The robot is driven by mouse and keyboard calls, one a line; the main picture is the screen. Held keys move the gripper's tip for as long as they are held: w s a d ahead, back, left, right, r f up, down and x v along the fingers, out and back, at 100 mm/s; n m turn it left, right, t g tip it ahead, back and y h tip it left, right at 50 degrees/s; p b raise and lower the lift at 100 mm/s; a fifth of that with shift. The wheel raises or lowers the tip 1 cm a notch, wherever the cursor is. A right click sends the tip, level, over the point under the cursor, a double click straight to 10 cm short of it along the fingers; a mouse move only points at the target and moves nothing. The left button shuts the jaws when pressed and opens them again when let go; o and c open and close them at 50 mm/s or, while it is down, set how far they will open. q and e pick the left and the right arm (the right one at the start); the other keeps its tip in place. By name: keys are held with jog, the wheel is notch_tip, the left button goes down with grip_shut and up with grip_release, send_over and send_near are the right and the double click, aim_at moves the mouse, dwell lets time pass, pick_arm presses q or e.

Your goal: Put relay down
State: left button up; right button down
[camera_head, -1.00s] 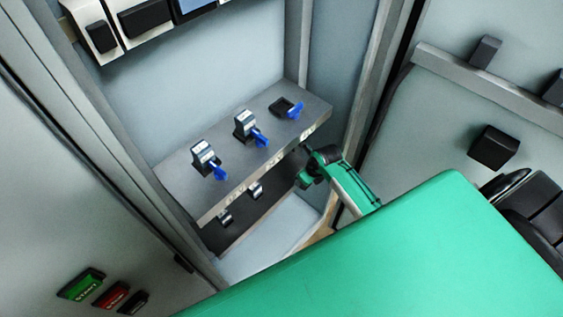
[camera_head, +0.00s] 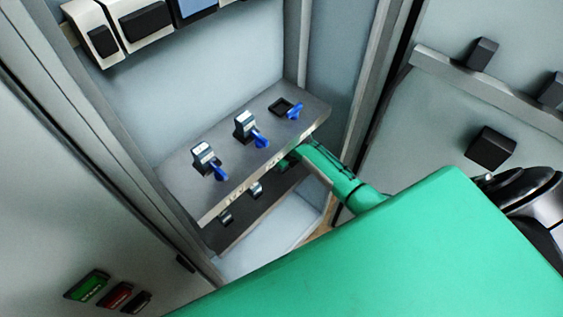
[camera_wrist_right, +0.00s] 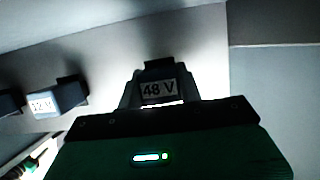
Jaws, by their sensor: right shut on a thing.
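The relay labelled "48 V" (camera_wrist_right: 158,90) is between the jaws of my right gripper (camera_wrist_right: 160,98) in the right wrist view; the gripper is shut on it. In the head view my green right arm reaches in from the right, and its front end (camera_head: 288,160) is at the front edge of the upper shelf (camera_head: 225,192). The jaws and held relay are hidden there. The upper shelf carries two relays, one at the left (camera_head: 206,158) and one in the middle (camera_head: 245,125), each beside a blue lever. An empty dark socket (camera_head: 281,107) with a blue lever is at its right end. My left gripper is not in view.
Lower-level relays (camera_head: 256,189) show below the shelf edge. In the wrist view a relay labelled "12 V" (camera_wrist_right: 58,98) stands to the left of the held one. Cabinet walls flank the shelf. Push buttons (camera_head: 118,293) are at lower left.

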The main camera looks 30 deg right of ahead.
jog(key=shift+f, duration=0.1)
jog(key=c, duration=0.9)
grip_release()
jog(key=shift+s+r, duration=0.25)
jog(key=shift+r, duration=0.3)
jog(key=s+d, duration=0.1)
jog(key=s, duration=0.2)
jog(key=s+d, duration=0.1)
jog(key=s, duration=0.3)
jog(key=s+d+b, duration=0.1)
jog(key=s+d, duration=0.1)
jog(key=s, duration=0.2)
jog(key=shift+s+r, duration=0.1)
jog(key=shift+s, duration=0.05)
